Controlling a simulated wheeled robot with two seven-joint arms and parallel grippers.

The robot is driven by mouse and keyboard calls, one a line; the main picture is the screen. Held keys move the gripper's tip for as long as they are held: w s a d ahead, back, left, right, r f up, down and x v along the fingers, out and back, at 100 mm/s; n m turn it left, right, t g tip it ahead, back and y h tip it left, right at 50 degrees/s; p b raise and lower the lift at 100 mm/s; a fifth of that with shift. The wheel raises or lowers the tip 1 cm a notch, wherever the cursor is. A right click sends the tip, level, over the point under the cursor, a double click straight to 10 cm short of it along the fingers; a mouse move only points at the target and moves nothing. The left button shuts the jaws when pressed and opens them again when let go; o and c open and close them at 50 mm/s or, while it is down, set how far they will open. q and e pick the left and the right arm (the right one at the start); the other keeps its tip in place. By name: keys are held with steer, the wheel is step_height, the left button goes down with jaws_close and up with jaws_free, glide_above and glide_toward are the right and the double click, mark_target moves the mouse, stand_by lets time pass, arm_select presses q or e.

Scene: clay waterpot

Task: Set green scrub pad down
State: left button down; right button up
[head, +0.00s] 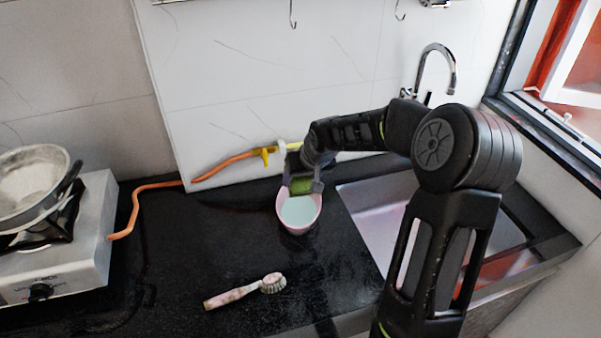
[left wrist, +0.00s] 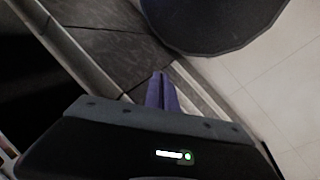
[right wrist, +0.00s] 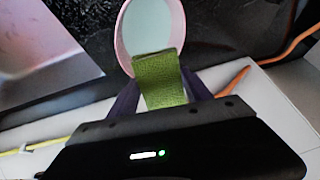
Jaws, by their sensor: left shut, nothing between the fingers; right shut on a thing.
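The green scrub pad (right wrist: 160,80) is held between the fingers of my right gripper (right wrist: 165,95), and it also shows in the head view (head: 301,186). My right gripper (head: 303,184) is shut on the pad at the back rim of a pink bowl (head: 298,212) with a pale blue-green inside. In the right wrist view the pad's far end overlaps the near rim of the bowl (right wrist: 122,40); I cannot tell if they touch. My left gripper (left wrist: 163,92) is shut and empty in the left wrist view, away from the counter items, and is not in the head view.
A scrub brush (head: 245,291) lies on the black counter (head: 190,260) in front of the bowl. A steel sink (head: 375,205) is to the right, under my right arm. A gas stove (head: 60,260) with a pan (head: 30,185) is at left. An orange hose (head: 145,188) runs along the wall.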

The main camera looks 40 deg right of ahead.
steer(key=shift+f+b, duration=1.7)
steer(key=shift+f, duration=1.45)
steer(key=o, duration=1.7)
step_height(320, 180, up, 7)
steer(key=p, duration=0.4)
steer(key=shift+r, duration=0.1)
